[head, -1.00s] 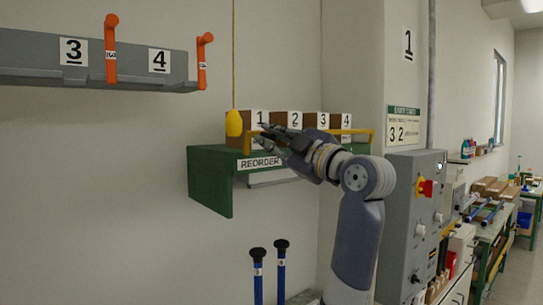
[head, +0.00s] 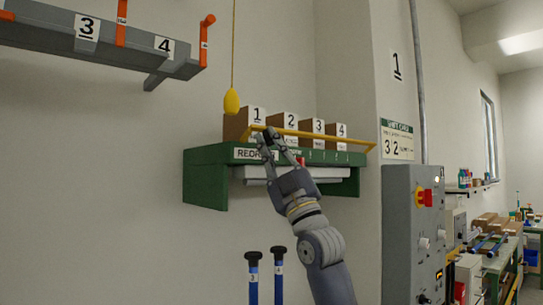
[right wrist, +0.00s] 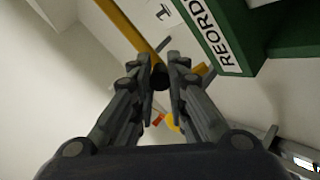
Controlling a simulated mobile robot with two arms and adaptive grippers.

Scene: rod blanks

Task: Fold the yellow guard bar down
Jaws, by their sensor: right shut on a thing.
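The yellow guard bar (head: 325,137) runs across the front of the numbered brown boxes (head: 290,124), above the front edge of the green shelf (head: 206,178). My right gripper (head: 267,138) reaches up from below to the bar's left part. It is shut on the bar there. In the right wrist view the bar (right wrist: 124,24) comes down from the top to a dark end piece between the fingertips (right wrist: 160,72). The fingers hide part of it. My left gripper is not in view.
A yellow pull (head: 231,103) hangs on a cord left of the boxes. A grey rack with orange hooks (head: 120,38) is at upper left. Blue rods with black knobs (head: 253,275) stand below the shelf. A grey control cabinet (head: 398,235) stands at right.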

